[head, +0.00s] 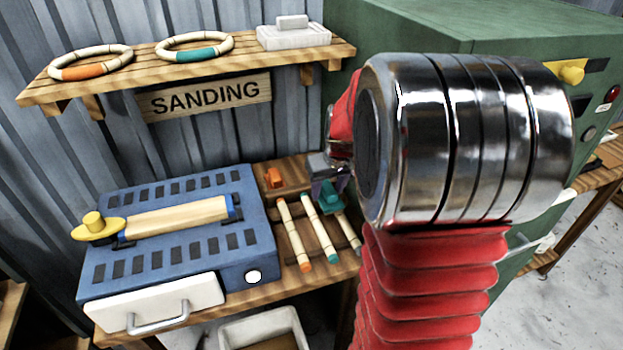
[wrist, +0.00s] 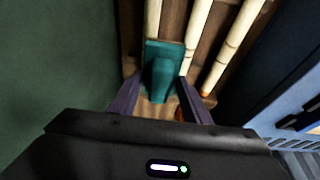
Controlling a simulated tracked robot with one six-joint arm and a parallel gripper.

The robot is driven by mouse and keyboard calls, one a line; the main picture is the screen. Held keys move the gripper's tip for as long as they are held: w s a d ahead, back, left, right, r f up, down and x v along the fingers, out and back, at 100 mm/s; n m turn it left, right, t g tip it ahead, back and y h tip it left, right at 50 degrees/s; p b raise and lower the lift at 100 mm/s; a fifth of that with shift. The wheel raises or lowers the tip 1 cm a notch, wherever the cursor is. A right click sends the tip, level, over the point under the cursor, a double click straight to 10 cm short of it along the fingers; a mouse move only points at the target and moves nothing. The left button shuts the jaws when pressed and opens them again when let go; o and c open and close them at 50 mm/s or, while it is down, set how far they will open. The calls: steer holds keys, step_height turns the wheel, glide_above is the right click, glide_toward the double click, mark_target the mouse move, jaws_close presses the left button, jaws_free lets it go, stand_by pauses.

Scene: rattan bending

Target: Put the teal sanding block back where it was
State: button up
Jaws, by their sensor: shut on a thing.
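The teal sanding block (head: 329,200) is between the fingers of my gripper (head: 329,179) at the right end of the sanding bench, partly hidden by my arm. In the wrist view the teal sanding block (wrist: 163,62) shows a flat base and a raised grip. The fingers of my gripper (wrist: 158,82) are shut on the grip from both sides. The block is close over or beside the end of a rattan pole; I cannot tell whether it touches the bench.
An orange block (head: 273,178) sits at the bench's back. Several rattan poles (head: 318,230) lie beside it. A blue sanding machine (head: 180,240) stands left, a green cabinet (head: 430,30) right. A shelf (head: 130,78) above holds two rattan rings and a pale block (head: 293,35).

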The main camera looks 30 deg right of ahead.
stand_by(0.3)
steer(key=shift+w+d+f, duration=0.4)
steer(key=shift+w+d, duration=0.5)
steer(key=shift+w, duration=2)
steer(key=shift+w+d+f, duration=0.35)
steer(key=shift+w+d, duration=0.5)
steer(key=shift+w, duration=2)
steer(key=shift+w+d+f, duration=0.4)
steer(key=shift+w+d, duration=0.5)
steer(key=shift+w, duration=2)
steer(key=shift+f, duration=0.1)
steer(key=shift+f, duration=2.25)
steer(key=o, duration=1.4)
steer(key=shift+f, duration=0.1)
